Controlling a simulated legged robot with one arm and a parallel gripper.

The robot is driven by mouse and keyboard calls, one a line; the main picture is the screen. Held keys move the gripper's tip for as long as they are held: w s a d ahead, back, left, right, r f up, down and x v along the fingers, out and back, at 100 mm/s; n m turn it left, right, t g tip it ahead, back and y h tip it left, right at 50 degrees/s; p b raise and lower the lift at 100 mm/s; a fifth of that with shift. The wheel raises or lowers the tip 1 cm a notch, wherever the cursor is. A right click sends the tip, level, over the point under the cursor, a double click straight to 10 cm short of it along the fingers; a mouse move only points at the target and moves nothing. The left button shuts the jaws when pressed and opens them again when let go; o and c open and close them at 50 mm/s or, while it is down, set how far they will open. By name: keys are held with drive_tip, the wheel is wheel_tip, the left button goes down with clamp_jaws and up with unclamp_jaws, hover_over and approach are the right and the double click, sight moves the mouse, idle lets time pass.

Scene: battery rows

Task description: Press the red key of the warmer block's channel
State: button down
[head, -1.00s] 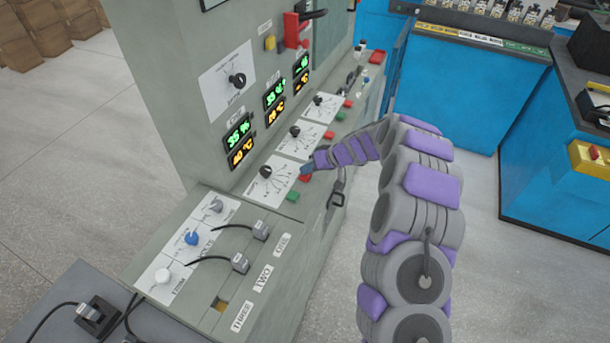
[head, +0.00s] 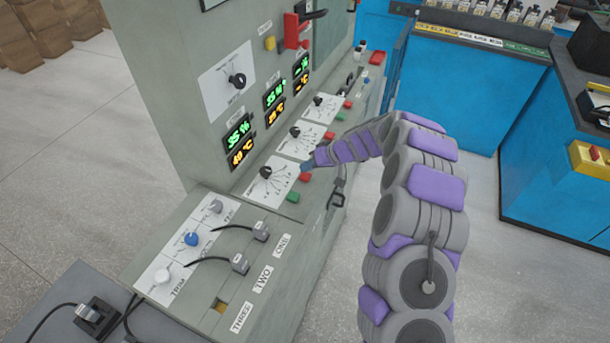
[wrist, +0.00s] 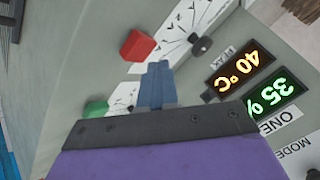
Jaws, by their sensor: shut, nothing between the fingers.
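The nearest channel's display (head: 239,143) reads 35 % and 40 °C; it also shows in the wrist view (wrist: 243,68) beside a label ONE. The second channel's display (head: 275,105) has a lower orange value that is hard to read, seemingly below 40. The nearest channel's red key (head: 305,177) sits at its panel's edge, also in the wrist view (wrist: 137,45), with a green key (head: 292,197) beside it. My gripper (head: 308,166) is shut and empty, its blue fingertips (wrist: 157,70) close beside that red key, seemingly apart from it.
The second channel's red key (head: 330,135) lies just beyond my gripper. Black knobs (head: 266,171) stand on the white dial panels. A lower ledge with plugs (head: 240,263) and cables is nearer. The floor to the right is clear.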

sight(308, 176)
drive_tip(key=shift+r+p, duration=0.5)
drive_tip(key=shift+r, duration=1.95)
drive_tip(key=s+d+r+g+h, duration=0.1)
drive_tip(key=s+r, duration=0.6)
drive_tip(key=s, duration=0.4)
drive_tip(key=s+d+r+g+h, duration=0.1)
drive_tip(key=s+r+g, duration=0.1)
drive_tip(key=s+r, duration=0.6)
drive_tip(key=s+d+m+h, duration=0.2)
drive_tip(key=s+d, duration=0.3)
drive_tip(key=s, duration=0.5)
drive_tip(key=s+d+m+h, duration=0.2)
drive_tip(key=s+d, duration=0.3)
drive_tip(key=s, duration=0.5)
drive_tip(key=s+d+m+g+h, duration=0.1)
drive_tip(key=s+d+m+h, duration=0.1)
drive_tip(key=s+d, duration=0.4)
drive_tip(key=s+f+h, duration=0.1)
drive_tip(key=s, duration=0.4)
drive_tip(key=shift+w, duration=0.1)
